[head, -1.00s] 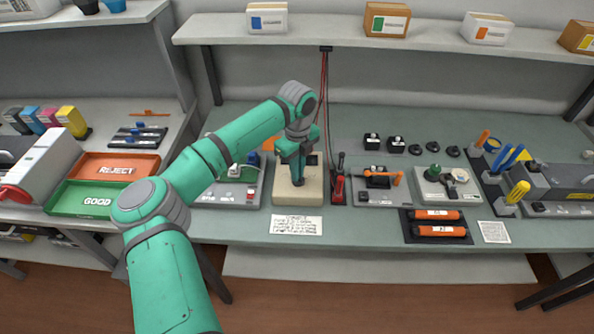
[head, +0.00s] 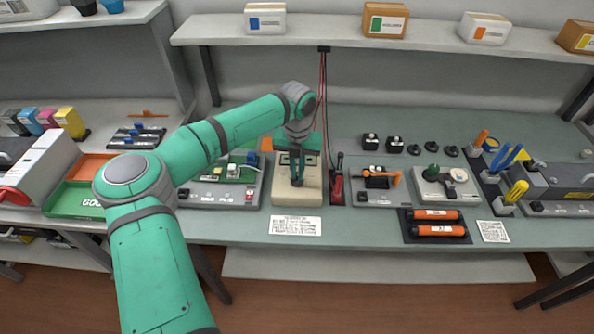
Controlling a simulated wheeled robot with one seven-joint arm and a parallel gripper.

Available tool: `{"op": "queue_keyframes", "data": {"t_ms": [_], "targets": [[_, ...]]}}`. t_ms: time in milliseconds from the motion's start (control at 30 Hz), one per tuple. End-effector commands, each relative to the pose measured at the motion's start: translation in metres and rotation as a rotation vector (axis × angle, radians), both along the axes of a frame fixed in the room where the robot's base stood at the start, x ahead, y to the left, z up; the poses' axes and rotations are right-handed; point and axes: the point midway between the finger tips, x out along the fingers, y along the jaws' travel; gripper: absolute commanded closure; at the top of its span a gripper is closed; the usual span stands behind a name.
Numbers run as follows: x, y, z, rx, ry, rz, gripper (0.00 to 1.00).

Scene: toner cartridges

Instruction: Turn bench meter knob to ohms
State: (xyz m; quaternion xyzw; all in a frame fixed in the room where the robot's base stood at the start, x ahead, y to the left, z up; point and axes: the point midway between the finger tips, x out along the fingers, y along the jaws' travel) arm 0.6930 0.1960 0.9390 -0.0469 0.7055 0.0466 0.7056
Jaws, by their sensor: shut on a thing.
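The bench meter (head: 284,196) is a cream box in the middle of the workbench, with a dark display window near its top. Its dark knob (head: 298,183) is low on the front face and mostly hidden by my fingers. My gripper (head: 298,178) comes down from above and is shut on the knob. The knob's pointer and the markings around it are too small or covered to read.
A printed card (head: 296,225) lies in front.

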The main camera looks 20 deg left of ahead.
Motion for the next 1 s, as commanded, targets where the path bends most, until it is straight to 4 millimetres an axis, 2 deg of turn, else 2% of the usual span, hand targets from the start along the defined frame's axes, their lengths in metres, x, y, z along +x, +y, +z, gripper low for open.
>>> {"op": "queue_keyframes", "data": {"t_ms": [600,1000], "targets": [[-0.0012,-0.0016,0.0005,0.002,0.003,-0.577,1.0],[-0.0018,-0.0026,0.0003,0.001,0.003,-0.834,1.0]]}}
